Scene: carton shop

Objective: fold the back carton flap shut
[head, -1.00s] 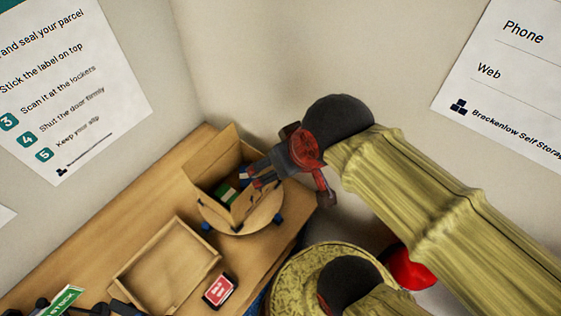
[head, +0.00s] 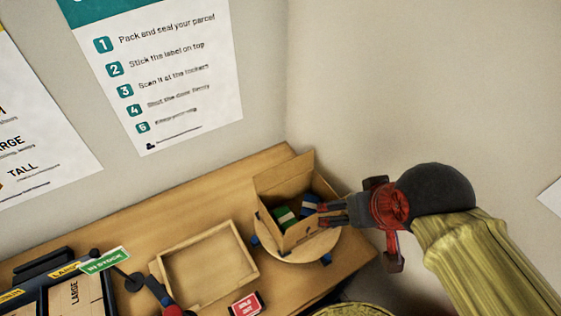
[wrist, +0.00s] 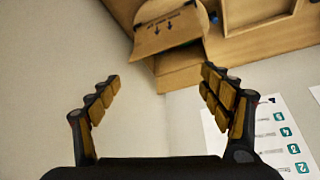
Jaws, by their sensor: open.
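The open carton (head: 297,236) stands on a round wooden turntable (head: 292,255) at the right end of the bench. A tall cardboard flap (head: 283,176) stands up at its far side. Green and blue packed items (head: 285,216) show inside. My gripper (head: 322,214) is open at the carton's right side in the head view, its fingertips overlapping the rim; contact cannot be told. In the wrist view my gripper (wrist: 160,76) has its fingers spread with nothing between them. A carton panel printed with arrows (wrist: 168,33) lies beyond the fingertips.
A shallow wooden tray (head: 250,262) lies left of the turntable. A red card or device (head: 245,304) is near the bench's front edge. A green stock sign (head: 104,260) and several flat cartons are at the left. Walls stand close behind and to the right.

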